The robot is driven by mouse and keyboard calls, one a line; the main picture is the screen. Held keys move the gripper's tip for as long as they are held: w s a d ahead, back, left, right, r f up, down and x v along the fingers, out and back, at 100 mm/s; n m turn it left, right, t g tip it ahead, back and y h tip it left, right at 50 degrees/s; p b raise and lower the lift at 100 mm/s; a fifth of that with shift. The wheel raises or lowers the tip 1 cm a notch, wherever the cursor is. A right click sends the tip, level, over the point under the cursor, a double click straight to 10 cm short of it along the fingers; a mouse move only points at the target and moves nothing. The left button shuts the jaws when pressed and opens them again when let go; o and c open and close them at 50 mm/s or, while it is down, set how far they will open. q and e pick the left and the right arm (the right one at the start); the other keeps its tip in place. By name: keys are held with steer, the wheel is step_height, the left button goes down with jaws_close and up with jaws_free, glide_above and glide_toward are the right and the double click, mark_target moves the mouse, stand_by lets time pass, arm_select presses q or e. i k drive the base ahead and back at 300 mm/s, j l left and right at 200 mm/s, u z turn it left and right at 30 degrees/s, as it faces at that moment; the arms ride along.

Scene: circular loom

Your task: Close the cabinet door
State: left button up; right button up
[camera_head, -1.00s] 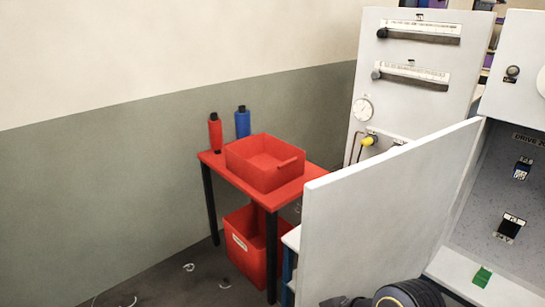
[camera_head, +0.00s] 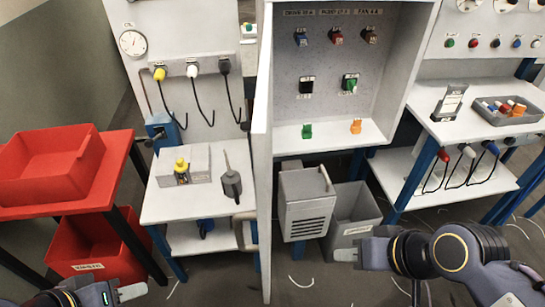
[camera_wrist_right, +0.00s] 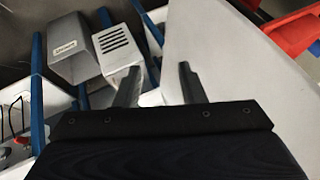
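The cabinet door (camera_head: 262,150) is a tall white panel. It stands open, seen almost edge-on in the head view, at the left side of the grey cabinet interior (camera_head: 335,70). A loop handle shows low on its left side. My right gripper (camera_head: 347,254) is right of the door's lower end, apart from it in the head view. In the right wrist view my right gripper (camera_wrist_right: 160,85) has its fingers spread with nothing between them, and a broad white panel (camera_wrist_right: 225,50), likely the door, fills the right side. My left gripper (camera_head: 130,292) is at the lower left, its opening unclear.
A red table with a red bin (camera_head: 50,165) stands at the left. A white side table (camera_head: 185,190) with tools is left of the door. A grey vented box (camera_head: 307,208) and grey bin (camera_head: 353,215) are below the cabinet. A white workbench (camera_head: 480,120) stands right.

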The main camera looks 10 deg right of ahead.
mark_target(261, 123)
steer(key=i+j+z, duration=0.1)
steer(key=j+z, duration=0.25)
steer(key=i+j+z, duration=0.1)
steer(key=j+z, duration=0.6)
steer(key=k+j+z, duration=0.25)
steer(key=k+j, duration=0.2)
